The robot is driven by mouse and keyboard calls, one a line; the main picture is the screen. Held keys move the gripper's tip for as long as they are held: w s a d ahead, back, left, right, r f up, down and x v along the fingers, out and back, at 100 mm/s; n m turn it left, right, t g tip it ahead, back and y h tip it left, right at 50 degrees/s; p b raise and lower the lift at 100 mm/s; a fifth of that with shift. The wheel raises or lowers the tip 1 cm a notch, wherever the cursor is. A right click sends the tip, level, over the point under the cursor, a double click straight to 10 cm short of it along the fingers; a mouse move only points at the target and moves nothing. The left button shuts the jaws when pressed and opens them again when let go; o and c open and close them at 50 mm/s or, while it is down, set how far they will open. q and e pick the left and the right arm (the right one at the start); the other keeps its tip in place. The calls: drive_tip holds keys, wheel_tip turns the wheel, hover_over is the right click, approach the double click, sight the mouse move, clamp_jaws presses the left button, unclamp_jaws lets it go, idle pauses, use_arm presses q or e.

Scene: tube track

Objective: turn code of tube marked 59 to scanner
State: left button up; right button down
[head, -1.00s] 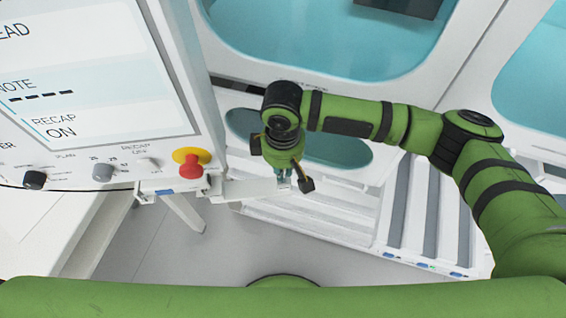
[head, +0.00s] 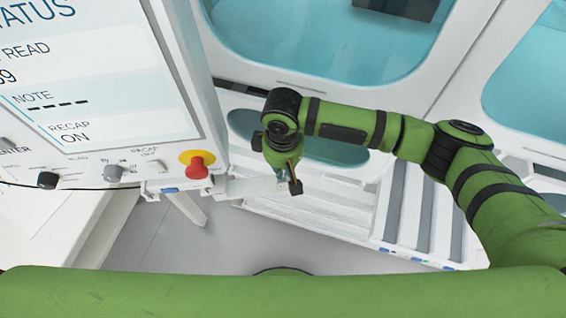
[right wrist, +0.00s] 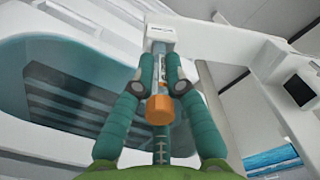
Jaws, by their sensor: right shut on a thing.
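My right gripper (head: 284,176) points down beside the white bracket that juts from the machine. In the right wrist view its teal fingers (right wrist: 161,78) are shut on a slim tube (right wrist: 158,68) with an orange cap (right wrist: 160,109). The cap faces the camera and the tube's far end is close to a small white block (right wrist: 160,35), which may be the scanner. A pale label with dark marks shows on the tube between the fingers, too small to read. I cannot make out the number 59 on it. My left gripper is out of view.
A large screen (head: 95,85) at the left reads STATUS, READ, NOTE and RECAP ON; the digits under READ are partly cut off. Below it are knobs and a red stop button (head: 195,167) on yellow. A white slotted rack (head: 345,222) stands below my right arm.

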drive_tip(key=shift+m+p, duration=0.4)
drive_tip(key=shift+m, duration=0.3)
drive_tip(key=m, duration=0.3)
drive_tip(key=shift+f, duration=0.2)
idle(0.3)
drive_tip(key=c, duration=1.2)
unclamp_jaws()
